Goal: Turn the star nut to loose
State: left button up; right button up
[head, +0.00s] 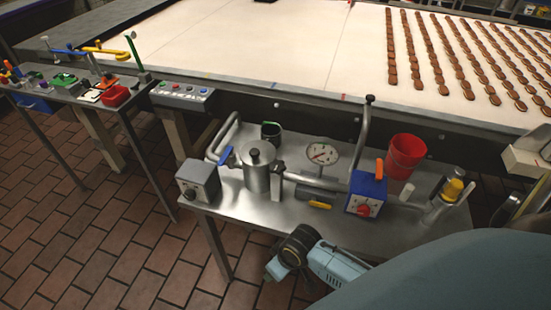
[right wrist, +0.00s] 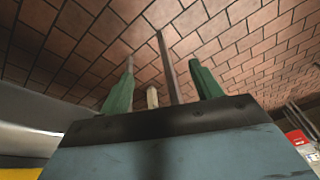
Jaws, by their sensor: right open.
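No part is clearly readable as the star nut. A red, roughly star-shaped knob (head: 364,210) sits on the white front face of a blue box (head: 374,187) on the metal side table. A yellow cap (head: 453,189) tops a metal fitting at the table's right end. My left gripper is not in view.
The metal side table (head: 285,222) holds a metal pitcher (head: 257,172), a gauge (head: 322,154), pipes, a grey dial box (head: 197,185) and a red cup (head: 405,155). A conveyor (head: 300,55) with rows of biscuits lies behind. A tool table stands left. Brick floor is open at lower left.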

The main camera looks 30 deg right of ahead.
jog(key=w+a+r+n, duration=0.2)
jog(key=w+r, duration=0.5)
jog(key=r, duration=0.3)
jog(key=g+h+p, duration=0.1)
jog(key=g+h, duration=0.1)
jog(key=g, duration=0.1)
send_near(276, 165)
jog(key=f, duration=0.8)
jog(key=shift+d, duration=0.2)
